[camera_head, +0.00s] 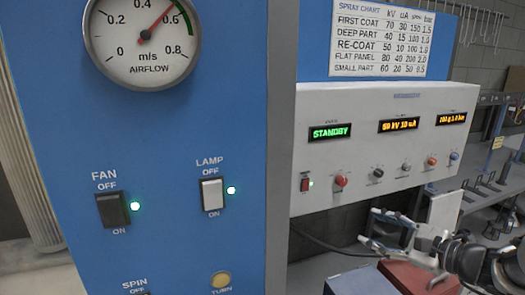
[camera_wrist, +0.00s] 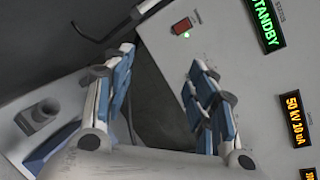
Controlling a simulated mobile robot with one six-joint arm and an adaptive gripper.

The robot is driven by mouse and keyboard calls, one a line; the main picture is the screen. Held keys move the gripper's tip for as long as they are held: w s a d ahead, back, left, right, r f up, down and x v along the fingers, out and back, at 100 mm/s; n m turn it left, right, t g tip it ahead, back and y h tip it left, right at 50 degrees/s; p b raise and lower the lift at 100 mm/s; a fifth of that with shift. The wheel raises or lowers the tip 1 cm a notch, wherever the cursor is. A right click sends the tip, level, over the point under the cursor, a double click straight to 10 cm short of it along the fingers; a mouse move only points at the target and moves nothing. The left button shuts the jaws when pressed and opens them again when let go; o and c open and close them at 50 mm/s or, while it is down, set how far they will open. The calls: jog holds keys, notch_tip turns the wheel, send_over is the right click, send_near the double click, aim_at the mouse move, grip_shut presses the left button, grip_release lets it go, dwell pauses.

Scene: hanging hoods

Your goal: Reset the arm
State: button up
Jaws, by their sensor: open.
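My gripper (camera_head: 372,231) is at the lower right of the head view, in front of and below the grey control panel (camera_head: 385,105). In the wrist view my gripper (camera_wrist: 160,85) shows two blue-padded fingers set wide apart, with nothing between them. The panel (camera_wrist: 225,60) fills the right of the wrist view, with a red switch (camera_wrist: 182,25) beyond the fingers. The fingers look apart from the panel, though the exact gap is hard to judge.
A blue cabinet (camera_head: 160,130) with an airflow gauge (camera_head: 142,30), a fan switch (camera_head: 112,209) and a lamp switch (camera_head: 212,194) stands at left. A red box (camera_head: 410,279) lies below my gripper. Shelves with racks (camera_head: 490,185) are at right.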

jog(key=s+a+n+g+h, duration=0.1)
jog(key=s+a+n+g, duration=0.8)
jog(key=s+a, duration=0.8)
jog(key=s+d+f+n+h, duration=0.1)
jog(key=s+n+h, duration=0.3)
jog(key=s, duration=0.3)
jog(key=s+d+f+n+t+h, duration=0.1)
jog(key=s+d+f+n+h, duration=0.1)
jog(key=s+n, duration=0.5)
jog(key=shift+s+d+n+h, duration=0.2)
jog(key=shift+s+n+h, duration=0.1)
jog(key=shift+h, duration=0.6)
